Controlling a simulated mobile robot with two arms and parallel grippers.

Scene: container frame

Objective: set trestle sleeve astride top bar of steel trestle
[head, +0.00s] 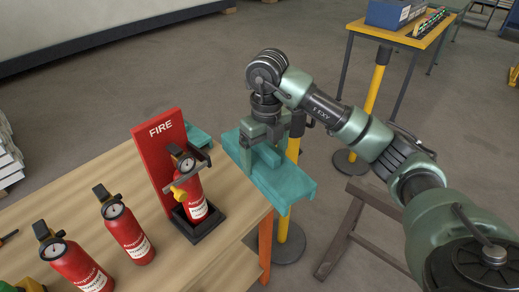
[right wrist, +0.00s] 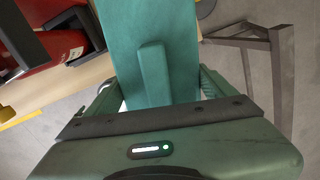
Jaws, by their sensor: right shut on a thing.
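The trestle sleeve (head: 285,182) is a teal piece with a raised rib in its middle. My right gripper (head: 262,145) is shut on it and holds it beside the right edge of the wooden table. In the right wrist view the sleeve (right wrist: 178,30) runs up from between the fingers, its rib (right wrist: 154,75) nearest me. The brown-grey steel trestle (head: 338,238) stands on the floor to the right of the sleeve, apart from it and partly hidden by my right arm. It shows at upper right in the right wrist view (right wrist: 282,85). My left gripper is not in view.
Red fire extinguishers (head: 126,235) stand on the wooden table (head: 100,185), one in a red FIRE stand (head: 155,150). A yellow post (head: 284,225) stands behind the sleeve, another (head: 374,85) farther back. Another teal piece (head: 197,136) shows behind the stand.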

